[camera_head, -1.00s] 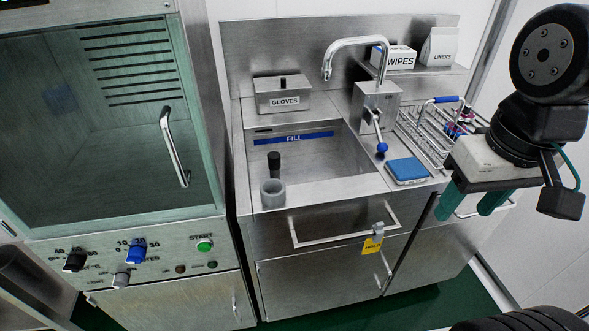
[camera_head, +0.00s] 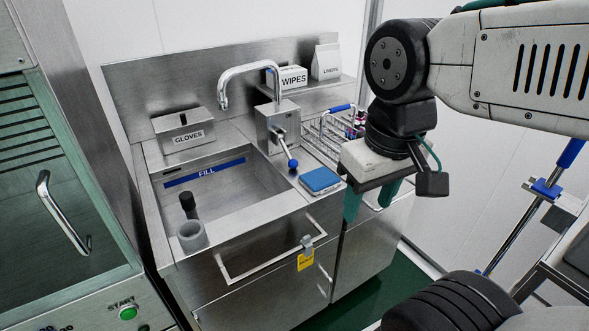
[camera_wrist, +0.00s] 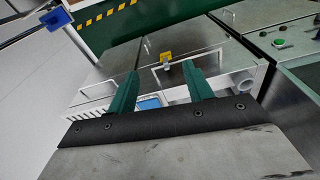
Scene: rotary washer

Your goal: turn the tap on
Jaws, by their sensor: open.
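The tap (camera_head: 252,85) is a curved chrome spout on a steel block (camera_head: 277,120) at the back right of the sink. Its lever ends in a blue ball (camera_head: 293,164) that points forward and down to the right. My gripper (camera_head: 370,200), with two green fingers, is open and empty, to the right of the lever and apart from it. In the wrist view my gripper (camera_wrist: 163,85) points down past the sink's front; the tap does not show there. No water shows at the spout.
A blue sponge (camera_head: 320,180) lies on the sink's right edge, between lever and gripper. A wire rack (camera_head: 325,140) stands behind it. A towel bar (camera_head: 262,262) with a yellow tag (camera_head: 305,261) juts out in front.

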